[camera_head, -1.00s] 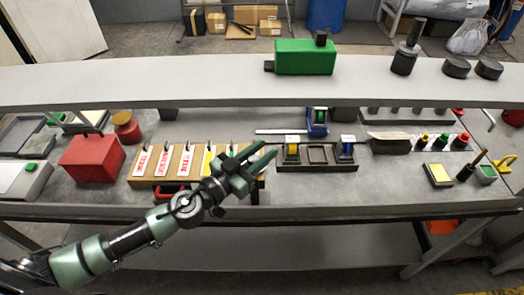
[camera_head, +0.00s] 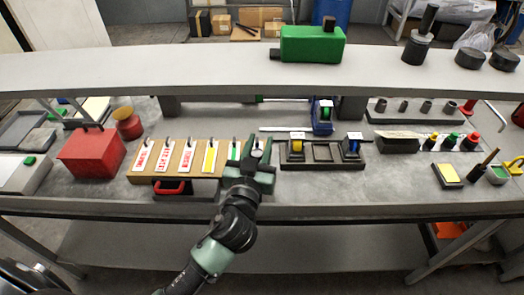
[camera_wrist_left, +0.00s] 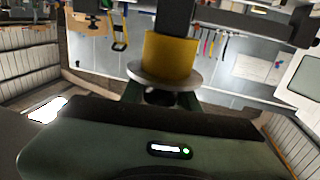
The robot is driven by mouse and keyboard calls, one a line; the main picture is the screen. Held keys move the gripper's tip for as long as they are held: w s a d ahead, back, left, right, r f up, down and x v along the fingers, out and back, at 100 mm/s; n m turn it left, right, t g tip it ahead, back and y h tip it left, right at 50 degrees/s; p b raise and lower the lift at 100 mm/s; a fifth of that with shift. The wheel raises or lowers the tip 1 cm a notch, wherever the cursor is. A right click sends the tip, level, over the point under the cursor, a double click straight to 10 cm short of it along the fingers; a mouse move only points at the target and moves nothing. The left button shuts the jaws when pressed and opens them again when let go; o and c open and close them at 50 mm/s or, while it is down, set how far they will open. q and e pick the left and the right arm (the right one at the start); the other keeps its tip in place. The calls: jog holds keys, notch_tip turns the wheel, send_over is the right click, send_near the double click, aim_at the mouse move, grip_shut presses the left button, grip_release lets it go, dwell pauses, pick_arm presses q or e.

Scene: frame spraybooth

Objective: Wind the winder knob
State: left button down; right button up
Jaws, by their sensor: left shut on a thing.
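My left gripper (camera_head: 260,160) is over the right end of the tag board, just left of the dark holder (camera_head: 322,166) with the yellow spool (camera_head: 297,148) and the blue spool (camera_head: 351,147). In the left wrist view, the fingers close around a small dark round piece, which looks like the winder knob (camera_wrist_left: 160,97). It sits at a pale disc (camera_wrist_left: 163,77) below a yellow cylinder (camera_wrist_left: 170,55). The fingers hide most of the knob, and its turn angle cannot be told. My right gripper is not in view.
The wooden tag board (camera_head: 178,189) with several tags lies left of the gripper. A red box (camera_head: 91,155) is farther left. A blue tool (camera_head: 322,114) stands behind the holder. A grey shelf (camera_head: 200,68) with a green machine (camera_head: 312,45) overhangs the bench.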

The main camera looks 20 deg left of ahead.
pick_arm(q)
jog(key=shift+a+n+y+b, duration=0.2)
jog(key=shift+n+y+b, duration=0.55)
jog(key=shift+y, duration=0.35)
jog(key=shift+r, duration=0.1)
jog(key=c, duration=1.1)
grip_release()
jog(key=shift+s+d, duration=0.1)
jog(key=shift+s, duration=0.2)
jog(key=s+b, duration=0.1)
jog(key=s, duration=0.1)
jog(key=s+d+b, duration=0.1)
jog(key=s, duration=0.1)
jog(key=s+b, duration=0.1)
jog(key=s, duration=0.2)
jog(key=shift+d, duration=0.15)
